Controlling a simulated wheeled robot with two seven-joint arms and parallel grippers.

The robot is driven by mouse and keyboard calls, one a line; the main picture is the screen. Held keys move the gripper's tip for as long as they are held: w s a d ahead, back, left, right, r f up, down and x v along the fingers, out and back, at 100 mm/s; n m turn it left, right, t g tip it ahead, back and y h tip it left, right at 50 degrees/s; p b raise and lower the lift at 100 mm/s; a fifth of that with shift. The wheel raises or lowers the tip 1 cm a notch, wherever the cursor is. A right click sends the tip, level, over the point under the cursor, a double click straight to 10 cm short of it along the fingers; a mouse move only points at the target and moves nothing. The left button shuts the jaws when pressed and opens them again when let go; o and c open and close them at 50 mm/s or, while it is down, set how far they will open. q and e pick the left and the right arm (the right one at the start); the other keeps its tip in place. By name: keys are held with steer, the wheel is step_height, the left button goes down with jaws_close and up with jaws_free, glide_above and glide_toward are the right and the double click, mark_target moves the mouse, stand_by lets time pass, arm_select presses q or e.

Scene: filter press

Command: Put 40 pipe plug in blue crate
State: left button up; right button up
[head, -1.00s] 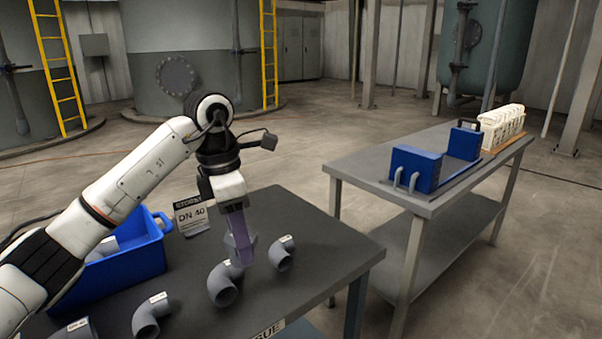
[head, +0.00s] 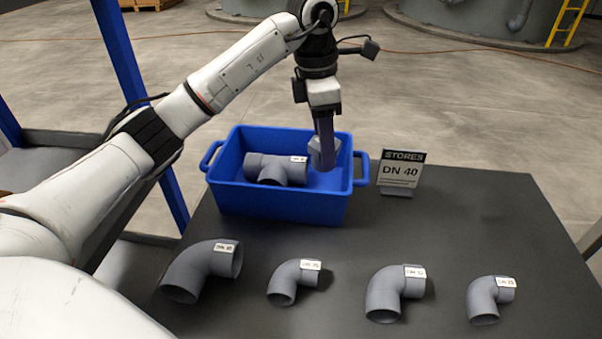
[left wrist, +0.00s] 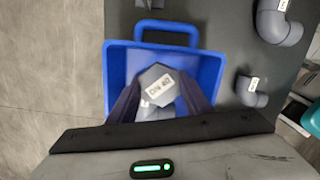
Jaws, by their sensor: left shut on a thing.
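My left gripper (head: 325,160) points down into the blue crate (head: 285,208) at its right side, shut on a grey pipe plug (head: 318,150). In the left wrist view the plug (left wrist: 150,76) shows a hexagonal face with a label that seems to read DN 40, between the two fingers (left wrist: 160,100). The crate (left wrist: 116,66) surrounds it in that view. The plug is at about rim height or lower; I cannot tell whether it touches the crate floor. A grey tee fitting (head: 277,170) lies in the crate's left part. My right gripper is not in view.
A STORES DN 40 sign (head: 401,172) stands right of the crate. Several grey elbows lie along the table's front, including a large one (head: 200,270), two middle ones (head: 297,278) (head: 393,292) and one at the right (head: 490,298). The table right of the sign is clear.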

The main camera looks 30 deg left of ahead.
mark_target(316, 144)
arm_select(q)
steer(key=f, duration=0.2)
steer(key=shift+s+f, duration=0.2)
steer(key=shift+f, duration=2.3)
steer(key=shift+f, duration=0.15)
steer(key=o, duration=1.2)
steer(key=r, duration=0.8)
steer(key=s+a+r+p, duration=0.1)
steer(key=r, duration=0.3)
steer(key=shift+a+r, duration=0.1)
